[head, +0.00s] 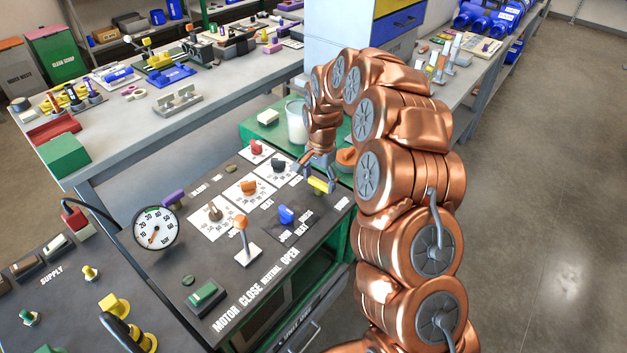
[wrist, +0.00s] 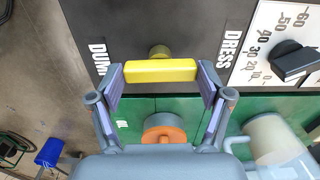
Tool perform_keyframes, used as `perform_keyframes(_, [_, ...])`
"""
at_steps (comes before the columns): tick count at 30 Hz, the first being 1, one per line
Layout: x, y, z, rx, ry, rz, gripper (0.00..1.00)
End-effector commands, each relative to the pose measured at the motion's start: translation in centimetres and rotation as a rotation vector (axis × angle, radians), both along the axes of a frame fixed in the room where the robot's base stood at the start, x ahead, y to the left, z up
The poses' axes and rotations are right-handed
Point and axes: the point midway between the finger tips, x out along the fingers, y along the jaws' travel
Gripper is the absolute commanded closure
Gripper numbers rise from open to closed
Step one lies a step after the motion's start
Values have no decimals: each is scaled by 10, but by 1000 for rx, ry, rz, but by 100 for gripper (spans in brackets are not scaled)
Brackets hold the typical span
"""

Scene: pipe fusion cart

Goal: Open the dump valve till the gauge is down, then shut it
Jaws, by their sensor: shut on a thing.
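The yellow valve handle (wrist: 160,71) is a short bar on a brass-coloured stem, with a label starting "DUM" on its left and "DRESS" on its right in the wrist view. My gripper (wrist: 161,82) is shut on its two ends, and the bar lies crosswise between the fingers. In the head view the yellow handle (head: 318,185) sits near the right edge of the dark panel, under my gripper (head: 318,172). The round white gauge (head: 155,228) stands at the panel's left; its orange needle points down-left, near the low end of the scale.
The panel also carries a blue knob (head: 286,214), an orange-topped lever (head: 241,224), a black knob (head: 279,165) and a green button (head: 205,294). Beyond the handle, a green surface holds an orange round part (wrist: 165,128) and a pale cup (wrist: 272,137).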

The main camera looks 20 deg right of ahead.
Motion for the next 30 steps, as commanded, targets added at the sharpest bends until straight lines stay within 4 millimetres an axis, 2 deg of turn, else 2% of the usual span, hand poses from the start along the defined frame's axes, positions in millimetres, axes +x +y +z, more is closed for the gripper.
perform_keyframes(11, [2,0,-3,0,-8,226,57])
perform_keyframes(30, [2,1,-1,-3,-6,835,57])
